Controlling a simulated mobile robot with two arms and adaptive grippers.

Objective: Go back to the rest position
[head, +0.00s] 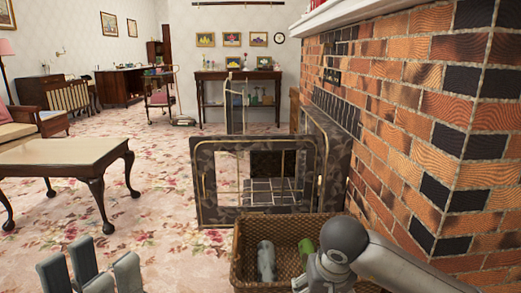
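My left gripper (91,270) shows at the bottom left edge. Its grey fingers point up and stand apart, with nothing between them. It is over the carpet, left of the basket and clear of it. My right arm comes in from the lower right. Its grey rounded joint is in front of the right part of a wicker basket (243,240).
A brick fireplace wall (410,130) fills the right side. A dark framed fire screen (215,185) stands behind the basket. A wooden table (62,153) is at the left. Flowered carpet (160,225) lies open between table and screen.

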